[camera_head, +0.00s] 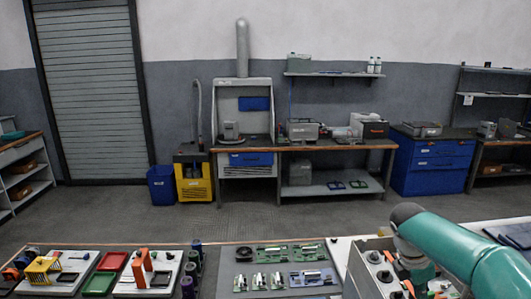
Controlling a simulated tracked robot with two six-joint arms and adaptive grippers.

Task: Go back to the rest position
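A teal arm link of mine with a grey rounded joint comes in from the lower right, so it belongs to my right arm. It passes over a grey box (366,272) with round dark-topped parts at the front right of the bench. No fingers of my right gripper can be made out; the link and the lower picture edge hide what lies below the joint. My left arm and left gripper do not show.
Behind lies open floor (290,218). A workbench (330,147) and a blue cabinet (432,166) stand at the back wall.

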